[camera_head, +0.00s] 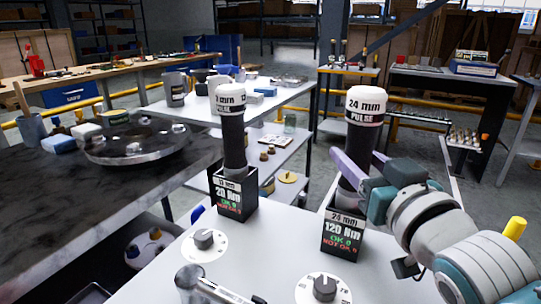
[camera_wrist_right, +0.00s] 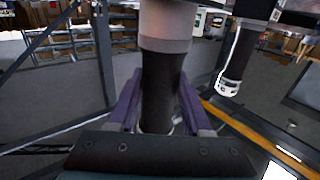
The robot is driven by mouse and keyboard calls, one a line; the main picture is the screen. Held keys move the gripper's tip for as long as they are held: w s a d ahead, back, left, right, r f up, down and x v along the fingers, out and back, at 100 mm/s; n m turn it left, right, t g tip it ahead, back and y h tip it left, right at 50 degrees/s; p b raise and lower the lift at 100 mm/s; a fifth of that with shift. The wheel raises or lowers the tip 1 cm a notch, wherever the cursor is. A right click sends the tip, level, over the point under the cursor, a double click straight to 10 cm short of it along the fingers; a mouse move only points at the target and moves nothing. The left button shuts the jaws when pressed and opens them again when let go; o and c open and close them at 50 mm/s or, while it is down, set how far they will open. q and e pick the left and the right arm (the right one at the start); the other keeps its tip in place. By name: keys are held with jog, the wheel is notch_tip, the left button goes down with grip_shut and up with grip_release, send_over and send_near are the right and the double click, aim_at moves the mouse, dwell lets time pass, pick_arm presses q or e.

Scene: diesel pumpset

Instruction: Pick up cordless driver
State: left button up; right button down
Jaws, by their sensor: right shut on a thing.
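The 24 mm cordless driver (camera_head: 361,132), with a white cap and dark grip, stands upright in its black 120 Nm holder (camera_head: 343,238) on the white table. My right gripper (camera_head: 357,167) comes in from the right, with its purple fingers shut on the driver's dark grip just above the holder. In the right wrist view, the driver (camera_wrist_right: 160,85) stands between the two fingers (camera_wrist_right: 158,112). A second cordless driver (camera_head: 232,130) stands in a 20 Nm holder (camera_head: 232,195) to the left; its cap marking is only partly readable. My left gripper is not in view.
Two dial knobs (camera_head: 204,242) (camera_head: 324,289) sit on the white table (camera_head: 270,262) in front of the holders. A dark bench (camera_head: 50,200) with a round metal part (camera_head: 137,143) stands left.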

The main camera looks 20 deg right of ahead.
notch_tip(320, 180, up, 19)
jog(key=p, duration=0.6)
jog(key=c, duration=0.8)
grip_release()
jog(key=shift+c, duration=0.2)
grip_shut()
